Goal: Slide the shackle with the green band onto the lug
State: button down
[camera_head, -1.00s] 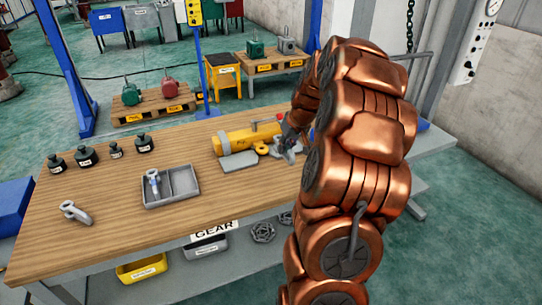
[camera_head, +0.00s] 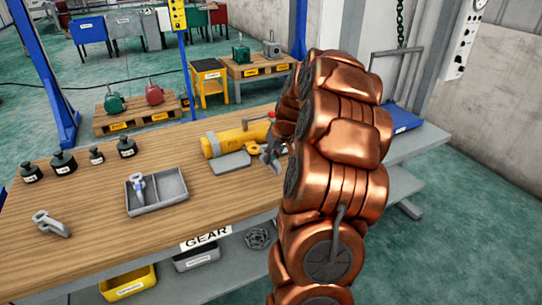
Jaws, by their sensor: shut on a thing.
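My gripper (camera_head: 272,149) is at the right part of the bench, beside the right end of the yellow hoist body, and partly hidden by my copper arm. It is shut on a grey shackle-like part (camera_head: 271,162), which is small and mostly covered. No green band shows on it. One grey shackle (camera_head: 51,223) lies on the bench at the left, with no green seen on it. Another part with a blue band (camera_head: 138,183) is in the grey tray (camera_head: 178,205). I cannot make out the lug; the area around the gripper is partly hidden.
The yellow hoist body (camera_head: 236,139) lies on the wooden bench (camera_head: 105,225), with a grey plate (camera_head: 231,163) in front of it. Several black weights (camera_head: 63,163) stand at the back left. The bench between the tray and the hoist is clear.

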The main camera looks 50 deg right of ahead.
jog(key=shift+d+x, duration=0.2)
jog(key=shift+x, duration=1.7)
jog(key=shift+w+d+f, duration=0.1)
jog(key=shift+w+d, duration=0.1)
jog(key=shift+w, duration=0.3)
jog(key=shift+w+d, duration=0.2)
jog(key=shift+w, duration=0.35)
jog(key=shift+w+b, duration=0.2)
jog(key=shift+b, duration=0.15)
jog(key=shift+w+d, duration=0.3)
jog(key=shift+w, duration=0.55)
jog(key=shift+w+d, duration=0.35)
jog(key=shift+w, duration=0.55)
jog(key=shift+w+d, duration=0.3)
jog(key=shift+w, duration=0.55)
jog(key=c, duration=1.1)
grip_release()
jog(key=v, duration=1.2)
